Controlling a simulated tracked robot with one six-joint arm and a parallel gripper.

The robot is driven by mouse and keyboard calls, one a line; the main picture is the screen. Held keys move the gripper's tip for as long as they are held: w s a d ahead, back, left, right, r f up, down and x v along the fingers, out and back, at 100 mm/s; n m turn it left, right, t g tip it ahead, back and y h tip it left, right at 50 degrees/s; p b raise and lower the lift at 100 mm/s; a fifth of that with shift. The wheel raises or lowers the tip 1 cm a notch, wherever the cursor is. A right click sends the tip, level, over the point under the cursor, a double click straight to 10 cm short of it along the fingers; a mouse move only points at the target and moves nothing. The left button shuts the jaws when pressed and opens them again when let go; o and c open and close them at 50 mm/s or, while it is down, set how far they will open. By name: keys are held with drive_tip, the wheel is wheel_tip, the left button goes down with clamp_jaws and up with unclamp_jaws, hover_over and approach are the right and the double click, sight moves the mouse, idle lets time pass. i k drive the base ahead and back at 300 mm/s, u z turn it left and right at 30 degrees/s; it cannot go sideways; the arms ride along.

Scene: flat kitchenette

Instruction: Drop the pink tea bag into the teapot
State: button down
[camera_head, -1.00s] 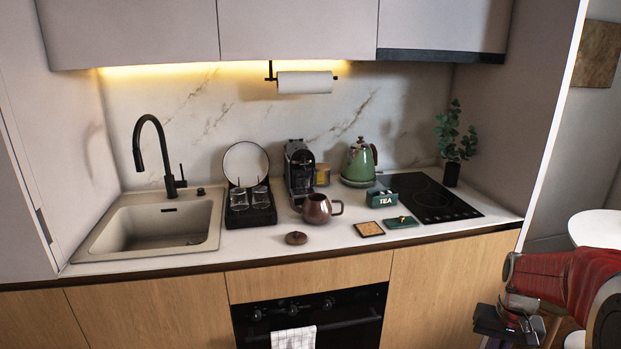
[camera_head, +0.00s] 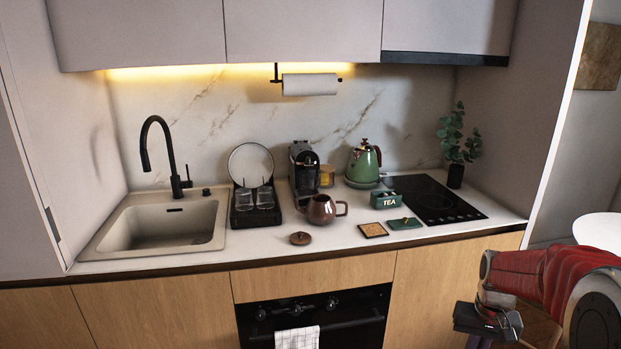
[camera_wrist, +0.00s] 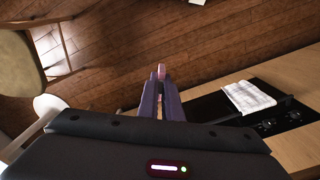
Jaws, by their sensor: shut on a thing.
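The brown teapot (camera_head: 321,209) stands upright on the counter, handle to the right. Its top looks uncovered, and a round brown lid (camera_head: 300,238) lies in front of it. The pink tea bag (camera_wrist: 161,71) shows as a small pink piece at my fingertips in the wrist view. My gripper (camera_wrist: 161,88) is shut on it; the fingers hide most of the bag. In the head view my arm is at the lower right, in front of the cabinets and well away from the teapot; the bag cannot be made out there.
A green kettle (camera_head: 362,163) and a coffee machine (camera_head: 304,170) stand behind. The dish rack (camera_head: 255,217) is left. A towel (camera_wrist: 249,97) hangs on the oven.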

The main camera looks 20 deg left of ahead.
sight(320, 220)
drive_tip(key=u, duration=1)
drive_tip(key=i, duration=1)
drive_tip(key=u, duration=0.05)
